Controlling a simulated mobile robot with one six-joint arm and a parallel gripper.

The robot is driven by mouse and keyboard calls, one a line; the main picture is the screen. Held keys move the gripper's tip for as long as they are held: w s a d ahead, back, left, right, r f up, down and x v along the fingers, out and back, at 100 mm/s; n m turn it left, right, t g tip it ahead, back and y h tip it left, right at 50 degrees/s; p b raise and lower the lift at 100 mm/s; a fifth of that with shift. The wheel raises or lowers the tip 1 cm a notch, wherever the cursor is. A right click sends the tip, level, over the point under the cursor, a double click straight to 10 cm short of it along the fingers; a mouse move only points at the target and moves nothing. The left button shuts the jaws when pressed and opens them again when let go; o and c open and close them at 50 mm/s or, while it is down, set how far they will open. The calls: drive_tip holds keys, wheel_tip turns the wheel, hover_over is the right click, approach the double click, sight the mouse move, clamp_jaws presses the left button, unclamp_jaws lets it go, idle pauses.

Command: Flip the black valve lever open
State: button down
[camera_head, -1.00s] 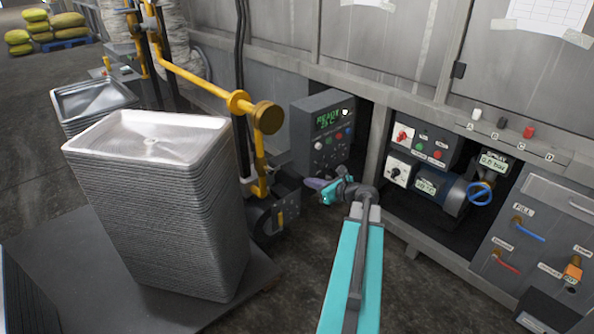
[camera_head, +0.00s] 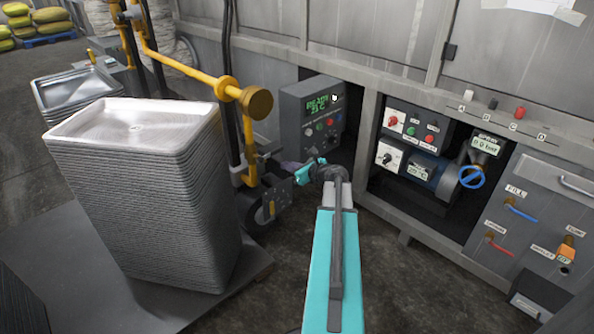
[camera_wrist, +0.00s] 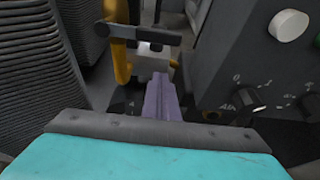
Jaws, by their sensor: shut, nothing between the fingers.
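A black bar-shaped lever (camera_wrist: 145,33), which I take to be the valve lever, lies crosswise near the top of the wrist view. It sits above a pale block (camera_wrist: 154,62) beside a yellow pipe. My gripper's purple fingers (camera_wrist: 159,85) are shut and empty, pointing up the picture toward the block, just short of the lever in the view. I cannot tell whether they touch the block. In the head view my gripper (camera_head: 288,166) is near the foot of the yellow pipe (camera_head: 248,150), left of the grey control box. The lever is not clear there.
The grey control box (camera_head: 318,112) stands close on the right; its black AIR knob (camera_wrist: 242,100) shows near my fingers. A tall stack of metal trays (camera_head: 140,190) stands on the left. A pump with a blue handwheel (camera_head: 472,176) is farther right. The floor before the cabinets is clear.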

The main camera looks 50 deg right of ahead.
sight(271, 154)
drive_tip(key=shift+w+r+b, duration=0.4)
drive_tip(key=shift+r+b, duration=0.1)
drive_tip(key=shift+r, duration=0.4)
drive_tip(key=shift+w+r+b, duration=0.35)
drive_tip(key=shift+r+b, duration=0.1)
drive_tip(key=shift+r, duration=0.4)
